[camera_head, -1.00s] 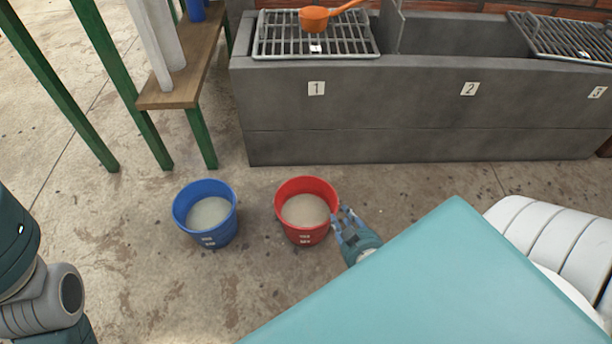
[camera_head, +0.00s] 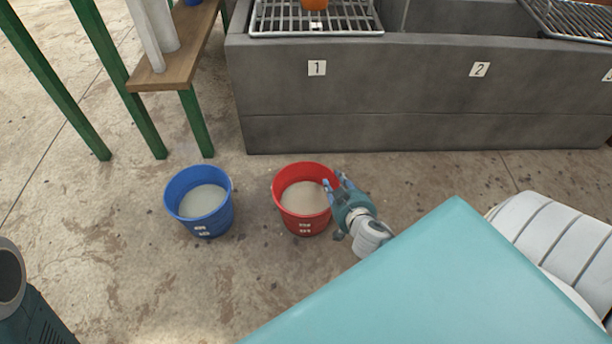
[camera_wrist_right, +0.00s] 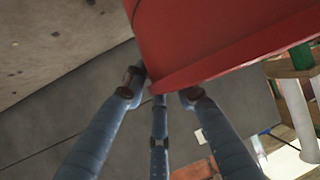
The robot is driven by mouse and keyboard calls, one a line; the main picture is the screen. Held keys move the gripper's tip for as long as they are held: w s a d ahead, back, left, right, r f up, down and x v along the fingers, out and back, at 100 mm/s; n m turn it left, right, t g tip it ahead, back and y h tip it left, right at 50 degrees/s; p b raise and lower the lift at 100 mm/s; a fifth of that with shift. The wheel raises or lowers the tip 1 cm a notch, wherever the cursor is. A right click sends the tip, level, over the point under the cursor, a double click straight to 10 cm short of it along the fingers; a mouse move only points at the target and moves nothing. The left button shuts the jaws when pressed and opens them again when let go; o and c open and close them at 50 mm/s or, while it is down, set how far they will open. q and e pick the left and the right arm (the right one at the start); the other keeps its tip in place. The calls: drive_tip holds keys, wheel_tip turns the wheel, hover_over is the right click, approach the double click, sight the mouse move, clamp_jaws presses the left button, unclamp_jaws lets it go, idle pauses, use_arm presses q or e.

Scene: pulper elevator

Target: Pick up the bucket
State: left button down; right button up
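A red bucket (camera_head: 305,218) with a pale, greyish fill stands upright on the concrete floor. A blue bucket (camera_head: 203,224) with a similar fill stands to its left. My right gripper (camera_head: 334,183) is at the red bucket's right rim, its fingers spread. In the right wrist view, the red bucket's wall (camera_wrist_right: 215,35) fills the top and the right gripper's fingertips (camera_wrist_right: 160,92) are apart, close to its rim. I cannot tell whether they touch it. My left gripper is out of view.
A grey concrete trough (camera_head: 400,100) with numbered labels and metal grates (camera_head: 300,18) stands behind the buckets. A wooden bench with green legs (camera_head: 170,78) is at upper left. The floor (camera_head: 180,290) in front of the buckets is clear.

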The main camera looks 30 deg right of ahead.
drive_tip(key=shift+w+d+f, duration=0.1)
drive_tip(key=shift+w+f, duration=0.05)
drive_tip(key=shift+w, duration=0.1)
drive_tip(key=c, duration=0.6)
clamp_jaws()
drive_tip(key=shift+s, duration=0.1)
drive_tip(key=shift+r, duration=0.2)
